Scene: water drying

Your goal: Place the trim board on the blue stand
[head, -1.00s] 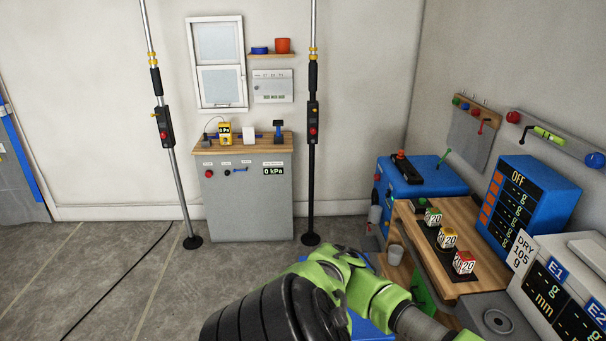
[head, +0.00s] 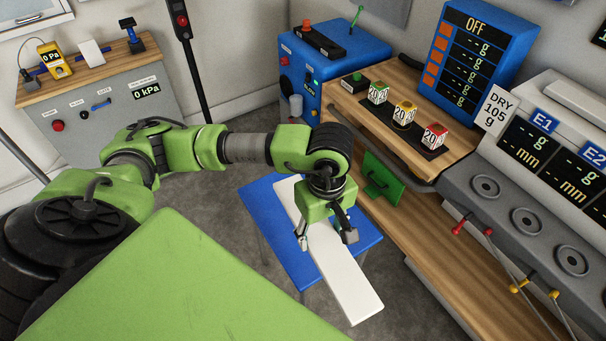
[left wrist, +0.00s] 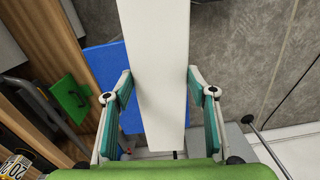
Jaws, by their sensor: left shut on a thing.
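The trim board (head: 343,275) is a long, flat white board. My left gripper (head: 326,239) is shut on it, with a finger at each long edge. In the left wrist view the board (left wrist: 157,40) runs between the two teal-padded fingers of the gripper (left wrist: 159,74). The blue stand (head: 262,218) is a low blue table below the board, and it also shows in the left wrist view (left wrist: 103,62). The board lies across the stand in the picture, its near end reaching past the stand's edge. I cannot tell whether they touch. My right gripper is not in view.
A wooden bench (head: 465,262) stands right of the stand, with a green bracket (head: 382,180) on its side. Several coloured cubes sit on a dark strip. A blue machine (head: 333,62) stands behind. Grey floor lies around the stand.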

